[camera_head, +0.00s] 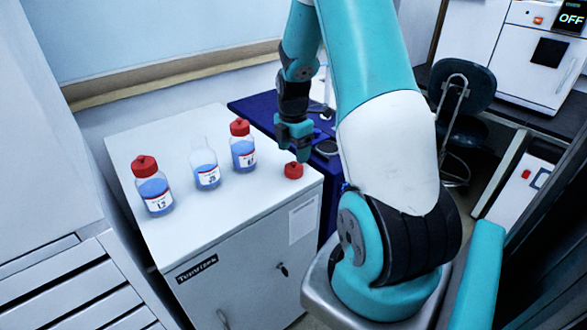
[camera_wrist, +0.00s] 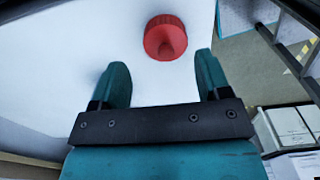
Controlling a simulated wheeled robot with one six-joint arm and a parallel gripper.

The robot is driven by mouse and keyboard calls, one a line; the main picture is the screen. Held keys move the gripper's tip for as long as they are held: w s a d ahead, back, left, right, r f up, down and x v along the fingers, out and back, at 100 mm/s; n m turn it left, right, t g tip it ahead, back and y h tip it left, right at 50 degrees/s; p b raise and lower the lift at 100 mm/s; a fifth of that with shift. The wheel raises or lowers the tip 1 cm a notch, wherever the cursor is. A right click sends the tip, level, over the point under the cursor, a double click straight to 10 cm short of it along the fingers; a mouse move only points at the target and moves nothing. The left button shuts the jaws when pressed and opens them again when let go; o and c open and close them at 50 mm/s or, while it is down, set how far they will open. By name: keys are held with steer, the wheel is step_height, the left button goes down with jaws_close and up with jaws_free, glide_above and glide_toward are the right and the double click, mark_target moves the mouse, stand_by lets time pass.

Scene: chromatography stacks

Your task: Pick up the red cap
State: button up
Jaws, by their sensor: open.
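A loose red cap (camera_head: 293,171) lies on the white cabinet top near its right edge. It also shows in the wrist view (camera_wrist: 165,38), ahead of the fingertips and nearer the right finger. My gripper (camera_head: 293,150) is just above and behind the cap in the head view. In the wrist view my gripper (camera_wrist: 160,75) has its two teal fingers wide apart, with nothing between them. Three bottles with blue liquid stand to the left: bottle L2 (camera_head: 155,192) and a bottle at the back (camera_head: 243,153) wear red caps. The middle bottle (camera_head: 205,170) has no cap.
The white cabinet top (camera_head: 225,205) is clear in front of the bottles. Its right edge is close to the loose cap. A dark blue surface (camera_head: 257,104) lies behind, and a dark chair (camera_head: 460,100) stands at the right.

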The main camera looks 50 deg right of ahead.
mark_target(294, 162)
steer(key=f, duration=0.3)
steer(key=f+p, duration=0.1)
steer(key=f, duration=0.1)
steer(key=shift+s+a, duration=0.25)
steer(key=c, duration=0.7)
